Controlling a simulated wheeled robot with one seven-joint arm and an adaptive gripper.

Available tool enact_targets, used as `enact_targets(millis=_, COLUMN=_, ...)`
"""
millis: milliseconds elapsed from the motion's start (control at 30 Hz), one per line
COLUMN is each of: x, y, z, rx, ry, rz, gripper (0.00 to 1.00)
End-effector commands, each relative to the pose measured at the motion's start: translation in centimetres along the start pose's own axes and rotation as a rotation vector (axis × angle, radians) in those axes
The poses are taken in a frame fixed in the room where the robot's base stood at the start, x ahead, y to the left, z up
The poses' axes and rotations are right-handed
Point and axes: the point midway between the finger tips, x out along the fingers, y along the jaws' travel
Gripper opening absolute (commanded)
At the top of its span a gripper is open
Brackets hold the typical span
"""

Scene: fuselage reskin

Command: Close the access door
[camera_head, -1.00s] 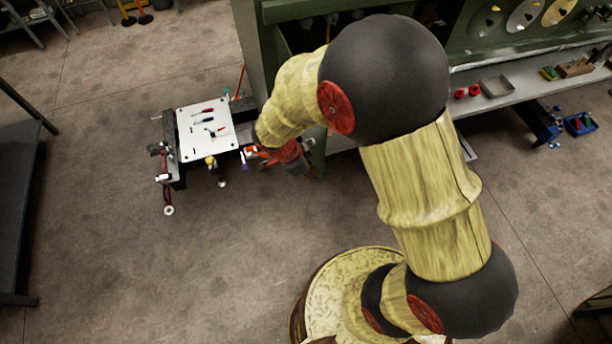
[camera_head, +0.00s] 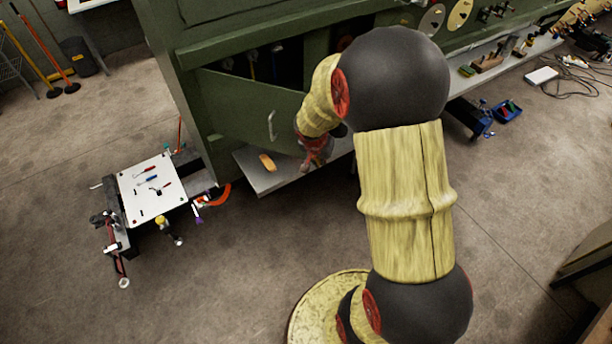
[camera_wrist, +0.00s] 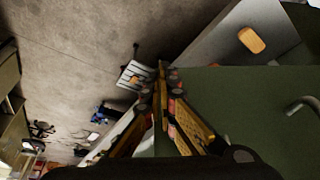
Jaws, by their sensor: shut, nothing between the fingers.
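The access door (camera_head: 245,112) is a dark green panel with a pale bar handle (camera_head: 271,125). It stands ajar on the green cabinet, with a dark opening showing above and behind it. My gripper (camera_head: 317,158) is shut and empty near the door's right edge, partly hidden by my wrist. In the wrist view the shut fingers (camera_wrist: 161,72) overlap the edge of the green door (camera_wrist: 235,115), and the handle (camera_wrist: 303,104) lies to the right. I cannot tell whether the fingers touch the door.
A grey shelf (camera_head: 258,181) with an orange block (camera_head: 267,162) juts out below the door. A small white-topped tool cart (camera_head: 150,203) stands to the left. Long shelving with parts runs right of the cabinet. The floor in front is clear.

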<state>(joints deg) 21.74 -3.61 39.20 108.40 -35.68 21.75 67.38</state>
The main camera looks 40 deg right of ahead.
Motion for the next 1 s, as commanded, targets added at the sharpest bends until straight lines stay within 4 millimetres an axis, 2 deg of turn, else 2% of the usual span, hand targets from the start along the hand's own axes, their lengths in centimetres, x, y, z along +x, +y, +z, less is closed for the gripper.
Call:
enact_targets(millis=33, x=0.3, y=0.2, z=-1.4, rx=-0.017, ry=-0.002, rz=-0.008, gripper=0.00)
enact_targets(millis=267, x=2.6, y=0.1, z=-7.2, rx=-0.146, ry=-0.002, rz=-0.060, gripper=0.00)
enact_targets(millis=467, x=4.7, y=-0.9, z=-12.1, rx=-0.148, ry=0.000, rz=-0.059, gripper=0.00)
enact_targets(millis=700, x=7.2, y=-2.9, z=-18.0, rx=-0.150, ry=0.000, rz=-0.061, gripper=0.00)
enact_targets(millis=1000, x=10.0, y=-6.3, z=-24.5, rx=-0.323, ry=0.000, rz=-0.131, gripper=0.00)
